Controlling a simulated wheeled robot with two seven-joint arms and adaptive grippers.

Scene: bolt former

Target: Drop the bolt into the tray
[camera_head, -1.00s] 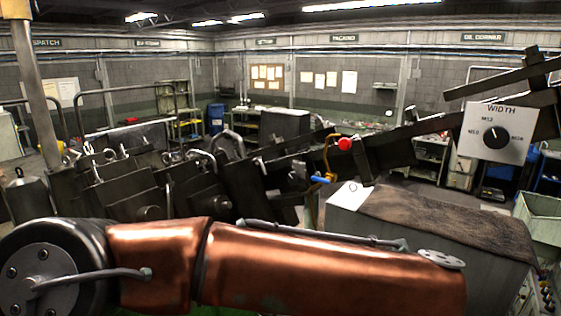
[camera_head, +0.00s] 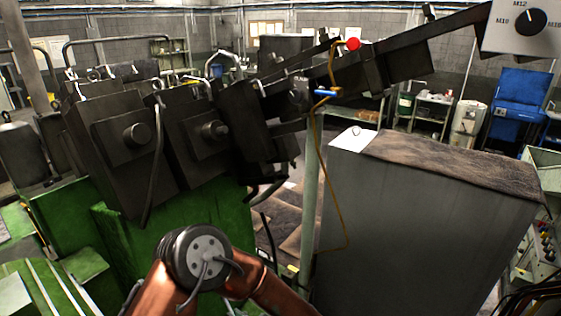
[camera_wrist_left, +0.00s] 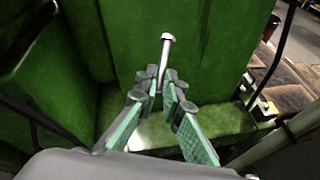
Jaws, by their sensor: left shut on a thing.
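In the left wrist view, my left gripper (camera_wrist_left: 160,85) is shut on the bolt (camera_wrist_left: 166,55). The bolt is a pale metal rod with its hexagonal head up, leaning slightly. Its lower end is hidden between the fingertips. Green machine walls (camera_wrist_left: 145,30) stand behind it, with a green ledge (camera_wrist_left: 215,121) below. In the head view, only my copper-coloured arm shows, low in the middle; neither gripper is in view there. I cannot make out a tray in either view.
The green machine (camera_head: 160,235) with dark blocks (camera_head: 120,145) fills the left of the head view. A tall grey cabinet (camera_head: 400,220) stands at the right, with a thin orange cable (camera_head: 333,215) beside it.

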